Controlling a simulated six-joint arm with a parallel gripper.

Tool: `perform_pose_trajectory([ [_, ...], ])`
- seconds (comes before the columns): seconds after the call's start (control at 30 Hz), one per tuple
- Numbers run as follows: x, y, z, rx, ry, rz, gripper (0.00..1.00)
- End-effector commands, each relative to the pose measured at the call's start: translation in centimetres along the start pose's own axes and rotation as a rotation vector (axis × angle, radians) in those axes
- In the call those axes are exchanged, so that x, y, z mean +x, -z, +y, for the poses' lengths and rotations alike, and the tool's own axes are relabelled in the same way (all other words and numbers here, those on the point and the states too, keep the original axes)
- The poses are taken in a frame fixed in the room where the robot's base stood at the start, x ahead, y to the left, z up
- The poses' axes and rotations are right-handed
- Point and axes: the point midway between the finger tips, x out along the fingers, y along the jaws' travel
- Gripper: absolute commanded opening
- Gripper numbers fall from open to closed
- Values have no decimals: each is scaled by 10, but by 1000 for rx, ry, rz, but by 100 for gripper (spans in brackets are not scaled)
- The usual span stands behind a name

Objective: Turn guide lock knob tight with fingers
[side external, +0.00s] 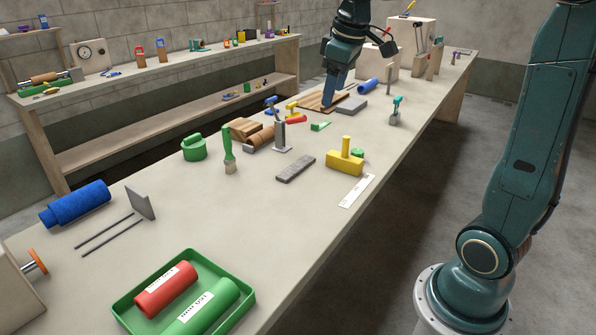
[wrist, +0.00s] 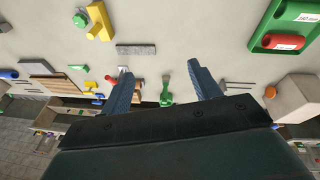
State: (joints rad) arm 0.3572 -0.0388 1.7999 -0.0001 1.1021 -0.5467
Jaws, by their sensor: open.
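No part is marked as the guide lock knob. An orange round knob (side external: 33,260) on a short shaft sticks out of a pale box at the left edge of the side view; the knob also shows at the right in the wrist view (wrist: 270,91). A grey upright post (side external: 280,134) has a red-ended part (side external: 297,119) beside it; I cannot tell if that is a knob. My gripper (side external: 328,103) is over the wooden boards at the far part of the bench, well away from the orange knob. In the wrist view my gripper (wrist: 159,68) has its fingers spread, with nothing held between them.
A grey plate (side external: 141,202) with two rods, a blue roll (side external: 75,204), and a green tray (side external: 120,306) with red and green rolls occupy the near bench. A green brush (side external: 229,158), grey bar (side external: 295,168) and yellow block (side external: 345,160) stand mid-bench. Bare tabletop lies between them.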

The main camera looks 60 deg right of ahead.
Motion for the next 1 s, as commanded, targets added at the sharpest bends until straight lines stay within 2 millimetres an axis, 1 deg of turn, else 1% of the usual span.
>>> perform_pose_trajectory([
  [0.03, 7, 6, 14, -6, 3, -17, 62],
  [0.2, 27, 20, 57, -43, 13, -58, 62],
  [0.33, 45, 25, 91, -70, 25, -87, 62],
  [0.5, 73, 27, 136, -105, 46, -123, 62],
  [0.67, 102, 20, 177, -138, 70, -153, 62],
  [0.77, 122, 13, 202, -158, 87, -169, 62],
  [0.8, 130, 9, 213, -166, 94, -175, 62],
  [1.0, 171, -15, 258, -205, 133, -202, 62],
])
